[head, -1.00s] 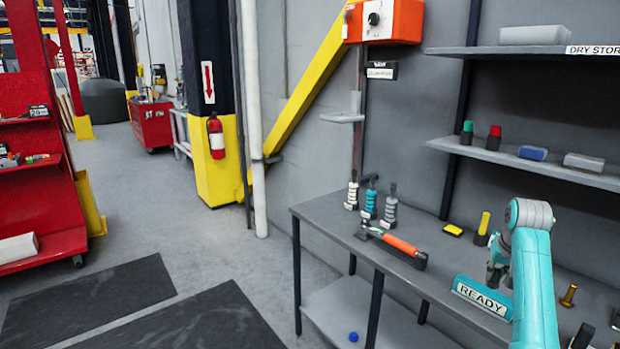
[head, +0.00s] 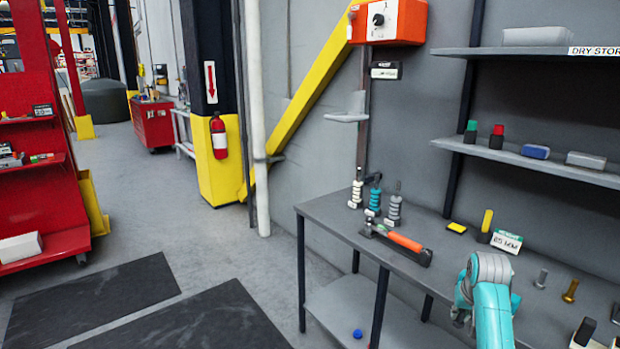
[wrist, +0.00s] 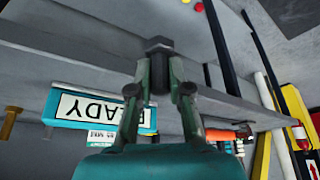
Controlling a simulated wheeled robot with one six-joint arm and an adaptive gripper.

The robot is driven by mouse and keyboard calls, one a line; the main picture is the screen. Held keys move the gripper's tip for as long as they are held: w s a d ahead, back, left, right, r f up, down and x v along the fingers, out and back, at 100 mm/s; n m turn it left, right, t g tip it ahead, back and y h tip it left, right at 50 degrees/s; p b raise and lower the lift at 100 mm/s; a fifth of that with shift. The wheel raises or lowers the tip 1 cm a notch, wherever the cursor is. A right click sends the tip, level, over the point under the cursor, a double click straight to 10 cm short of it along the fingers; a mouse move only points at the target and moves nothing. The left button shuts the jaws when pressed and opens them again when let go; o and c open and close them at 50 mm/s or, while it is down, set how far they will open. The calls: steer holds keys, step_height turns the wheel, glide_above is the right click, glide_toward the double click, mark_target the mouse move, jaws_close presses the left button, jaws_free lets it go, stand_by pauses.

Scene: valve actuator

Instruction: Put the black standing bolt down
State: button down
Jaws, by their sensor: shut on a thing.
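A black bolt (wrist: 159,46) is held between the two fingertips of my gripper (wrist: 160,72) in the wrist view. Its hex head sticks out past the fingertips, and its shank lies between them. The bolt appears clear of the bench in the wrist view; the exact gap cannot be told. In the head view my gripper (head: 463,312) is low at the bench's front edge, partly hidden by my arm, and the bolt cannot be made out there. The grey bench (head: 345,214) runs along the wall.
A READY sign (wrist: 100,108) stands on the bench behind my gripper. A grey bolt (head: 541,278) and a brass bolt (head: 570,290) stand to the right. A white card (head: 507,241) and yellow-topped item (head: 486,225) stand behind.

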steer(key=s+a+f+n, duration=0.1)
steer(key=s+a+f, duration=0.3)
steer(key=a+f, duration=0.3)
steer(key=s+a+f+n, duration=0.1)
steer(key=s+a+f, duration=0.4)
steer(key=f, duration=0.4)
steer(key=s+a+f, duration=0.5)
steer(key=s, duration=0.2)
steer(key=s+a+f+n+y, duration=0.1)
steer(key=s+a+f, duration=0.4)
steer(key=s, duration=0.2)
steer(key=shift+s+f, duration=0.2)
steer(key=shift+f, duration=0.05)
steer(key=shift+d, duration=0.15)
